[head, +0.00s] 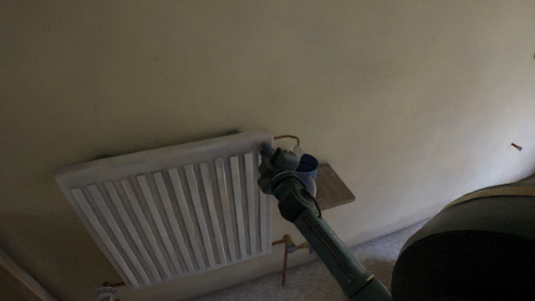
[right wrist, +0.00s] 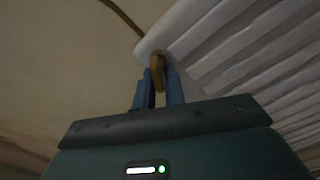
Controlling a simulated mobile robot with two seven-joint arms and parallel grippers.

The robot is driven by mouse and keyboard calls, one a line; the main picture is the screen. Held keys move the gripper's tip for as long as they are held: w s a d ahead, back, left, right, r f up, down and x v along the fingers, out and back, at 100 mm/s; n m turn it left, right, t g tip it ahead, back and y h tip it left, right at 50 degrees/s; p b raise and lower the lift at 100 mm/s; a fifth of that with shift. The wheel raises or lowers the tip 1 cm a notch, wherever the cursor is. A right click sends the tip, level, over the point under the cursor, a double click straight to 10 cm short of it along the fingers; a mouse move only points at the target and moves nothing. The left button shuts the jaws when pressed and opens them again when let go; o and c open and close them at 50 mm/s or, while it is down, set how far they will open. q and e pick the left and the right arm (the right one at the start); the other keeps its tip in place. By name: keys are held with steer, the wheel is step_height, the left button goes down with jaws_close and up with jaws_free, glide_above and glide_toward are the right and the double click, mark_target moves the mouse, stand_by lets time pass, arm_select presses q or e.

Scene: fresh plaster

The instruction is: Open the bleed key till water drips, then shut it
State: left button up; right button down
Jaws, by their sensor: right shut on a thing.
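A white ribbed radiator (head: 165,212) hangs on the wall in the head view and fills the right side of the right wrist view (right wrist: 240,50). My right gripper (head: 267,152) is at the radiator's upper right corner. In the right wrist view its two blue fingers (right wrist: 158,88) are shut on the brass-coloured bleed key (right wrist: 157,70), which sits at the radiator's corner. The key is hidden behind the gripper in the head view. I cannot make out any water drops. My left gripper is not in view.
A blue cup (head: 308,165) stands just right of the gripper, by a brown wooden shelf (head: 337,188). Another pipe (head: 285,268) is below the radiator. A small dark peg (head: 516,147) sticks out of the wall at right.

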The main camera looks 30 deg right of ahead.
steer(key=c, duration=1.6)
jaws_free()
steer(key=shift+o, duration=0.2)
steer(key=shift+s, duration=0.1)
steer(key=b+v, duration=0.1)
steer(key=v, duration=1.2)
